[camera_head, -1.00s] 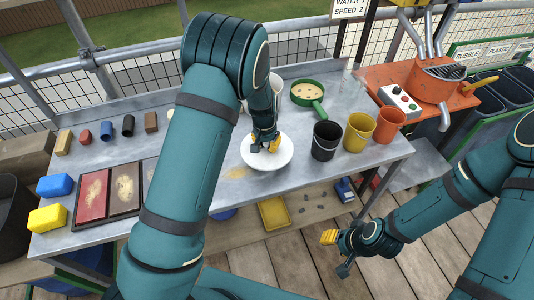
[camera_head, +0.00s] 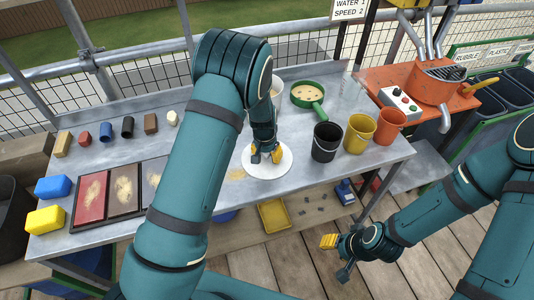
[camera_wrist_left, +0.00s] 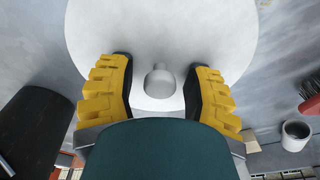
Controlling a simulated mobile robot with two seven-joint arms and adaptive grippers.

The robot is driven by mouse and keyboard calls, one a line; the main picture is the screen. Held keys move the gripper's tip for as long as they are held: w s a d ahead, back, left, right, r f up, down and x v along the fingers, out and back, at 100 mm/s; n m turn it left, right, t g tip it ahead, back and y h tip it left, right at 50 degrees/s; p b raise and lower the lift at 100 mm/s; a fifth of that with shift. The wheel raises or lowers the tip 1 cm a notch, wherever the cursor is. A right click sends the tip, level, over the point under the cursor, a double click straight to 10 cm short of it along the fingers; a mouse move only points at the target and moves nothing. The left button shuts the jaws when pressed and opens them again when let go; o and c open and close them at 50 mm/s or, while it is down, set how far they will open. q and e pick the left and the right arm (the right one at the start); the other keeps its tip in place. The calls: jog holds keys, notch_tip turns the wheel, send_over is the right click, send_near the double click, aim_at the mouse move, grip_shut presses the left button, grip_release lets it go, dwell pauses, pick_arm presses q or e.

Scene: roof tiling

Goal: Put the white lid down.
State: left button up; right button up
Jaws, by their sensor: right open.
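The white lid (camera_head: 284,167) lies flat on the grey metal worktop, left of the black bucket; it is a round disc with a small knob. In the left wrist view the lid (camera_wrist_left: 160,40) fills the upper middle, and its knob (camera_wrist_left: 159,80) stands between my fingers. My left gripper (camera_head: 265,157) is over the lid. Its yellow fingers are spread on both sides of the knob, with a gap on each side, so it is open and holds nothing. My right gripper (camera_head: 336,256) is open and empty, low over the wooden deck in front of the worktop.
A black bucket (camera_head: 326,142), a yellow bucket (camera_head: 358,132) and an orange bucket (camera_head: 389,127) stand right of the lid. A green pan (camera_head: 308,95) is behind it. Sample trays (camera_head: 123,191) lie at the left. A strip of worktop between lid and black bucket is clear.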

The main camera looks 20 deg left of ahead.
aim_at(265, 161)
pick_arm(q)
jog(key=shift+r, duration=0.25)
notch_tip(265, 161, up, 12)
jog(key=s+p, duration=0.1)
jog(key=p, duration=0.1)
jog(key=shift+s+a, duration=0.15)
jog(key=shift+s, duration=0.15)
pick_arm(e)
jog(key=shift+w+r, duration=0.2)
jog(key=shift+r, duration=0.35)
jog(key=shift+w+r, duration=0.2)
jog(key=shift+r, duration=0.35)
pick_arm(q)
jog(key=shift+f, duration=0.15)
pick_arm(e)
jog(key=shift+s, duration=0.1)
